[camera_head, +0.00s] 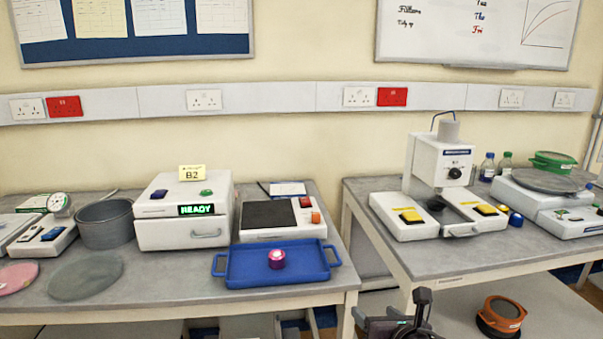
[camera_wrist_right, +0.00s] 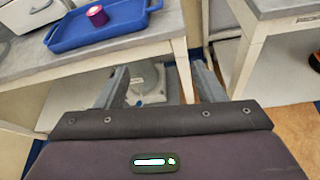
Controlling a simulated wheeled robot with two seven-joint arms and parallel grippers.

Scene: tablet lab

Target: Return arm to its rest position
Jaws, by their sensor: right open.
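My right gripper (camera_head: 413,312) shows at the bottom of the head view, low in front of the gap between the two benches. In the right wrist view its two fingers (camera_wrist_right: 162,84) stand apart with nothing between them. My left gripper is in neither view. A small magenta round container (camera_head: 277,259) stands in the blue tray (camera_head: 240,279) on the left bench. The container (camera_wrist_right: 97,16) and the tray (camera_wrist_right: 70,42) also show at the upper left of the right wrist view, away from the fingers.
The left bench (camera_head: 140,299) holds a white machine (camera_head: 150,235) marked B2 with a READY display, a grey tub (camera_head: 106,225) and a dark-topped device (camera_head: 268,214). The right bench (camera_head: 480,250) carries a press-like machine (camera_head: 440,170). An orange-rimmed round item (camera_head: 503,311) is lower right.

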